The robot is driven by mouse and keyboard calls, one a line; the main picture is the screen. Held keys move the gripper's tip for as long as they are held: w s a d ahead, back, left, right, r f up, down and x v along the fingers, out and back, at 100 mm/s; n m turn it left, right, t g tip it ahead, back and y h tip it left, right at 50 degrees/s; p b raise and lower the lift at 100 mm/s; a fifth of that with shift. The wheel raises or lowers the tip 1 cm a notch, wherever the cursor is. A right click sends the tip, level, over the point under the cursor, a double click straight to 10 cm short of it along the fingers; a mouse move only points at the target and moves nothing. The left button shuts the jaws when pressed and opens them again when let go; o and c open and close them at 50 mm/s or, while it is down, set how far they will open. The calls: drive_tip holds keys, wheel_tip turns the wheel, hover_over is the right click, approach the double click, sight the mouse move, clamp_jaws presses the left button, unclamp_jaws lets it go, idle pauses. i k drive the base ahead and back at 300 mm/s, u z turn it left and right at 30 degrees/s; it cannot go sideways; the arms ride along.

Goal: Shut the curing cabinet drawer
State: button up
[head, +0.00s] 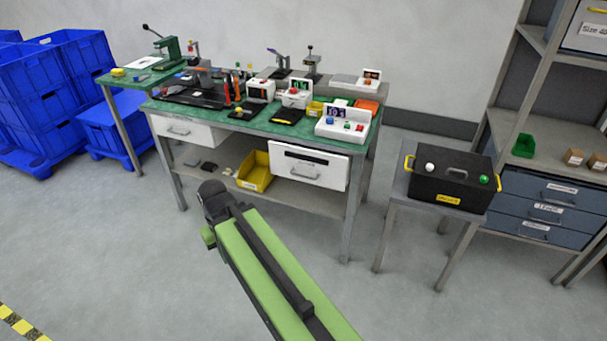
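A white drawer front (309,170) with a grey handle and a dark strip near its top sits under the right end of the green-topped bench. It looks like the curing cabinet drawer, but I cannot read a label. Its front seems to stand a little forward of the bench edge; how far it is open I cannot tell. My green arm reaches up from the bottom of the head view. Its dark end, with my gripper (213,196), is over the floor in front of the bench, left of and apart from the drawer. The fingers cannot be made out.
The bench (240,123) holds several tools and devices. A yellow bin (256,177) is on its lower shelf. A black box (449,178) stands on a small table to the right, beside a shelf rack (497,165). Blue crates (60,95) are at left. The foreground floor is clear.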

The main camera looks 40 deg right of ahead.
sight(316, 166)
drive_tip(key=i, duration=0.9)
drive_tip(key=u, duration=0.05)
